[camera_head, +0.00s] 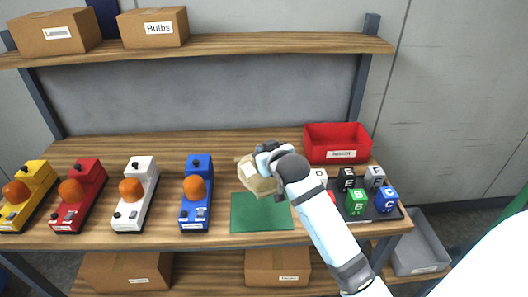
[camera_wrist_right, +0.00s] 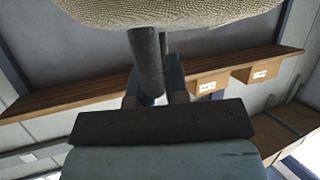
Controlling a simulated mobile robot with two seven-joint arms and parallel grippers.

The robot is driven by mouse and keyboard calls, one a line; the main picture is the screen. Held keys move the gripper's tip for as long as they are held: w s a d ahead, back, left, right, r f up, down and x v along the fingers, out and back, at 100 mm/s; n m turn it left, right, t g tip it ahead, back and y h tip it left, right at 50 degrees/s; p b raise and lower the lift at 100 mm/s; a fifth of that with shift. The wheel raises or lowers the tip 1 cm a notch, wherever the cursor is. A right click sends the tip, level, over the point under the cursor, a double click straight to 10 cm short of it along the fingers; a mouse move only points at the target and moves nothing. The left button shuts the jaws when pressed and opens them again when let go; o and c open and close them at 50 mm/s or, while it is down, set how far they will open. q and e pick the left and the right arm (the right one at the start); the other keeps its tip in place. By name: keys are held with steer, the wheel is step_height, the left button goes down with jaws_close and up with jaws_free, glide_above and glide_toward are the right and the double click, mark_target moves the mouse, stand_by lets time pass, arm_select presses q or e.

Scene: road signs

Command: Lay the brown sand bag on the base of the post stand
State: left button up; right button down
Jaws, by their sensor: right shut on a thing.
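A tan-brown woven sand bag (camera_head: 258,182) is held above the table, over the back edge of a green mat (camera_head: 262,214). My right gripper (camera_head: 266,164) is shut on it; the arm reaches in from the lower right and covers part of the bag. In the right wrist view the bag (camera_wrist_right: 165,12) fills the top edge, against the gripper's dark finger (camera_wrist_right: 147,60). I cannot make out a post stand or its base in either view. My left gripper is not in view.
Yellow, red, white and blue devices with orange balls (camera_head: 195,188) stand in a row at left. A red bin (camera_head: 338,143) is at back right, beside a dark tray of lettered blocks (camera_head: 357,203). A shelf (camera_head: 200,48) with cardboard boxes runs above.

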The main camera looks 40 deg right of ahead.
step_height(320, 180, down, 14)
steer(key=shift+p, duration=0.3)
steer(key=shift+f, duration=0.1)
stand_by(0.3)
steer(key=c, duration=1.5)
jaws_free()
steer(key=shift+f, duration=0.2)
steer(key=o, duration=0.4)
steer(key=shift+r, duration=0.15)
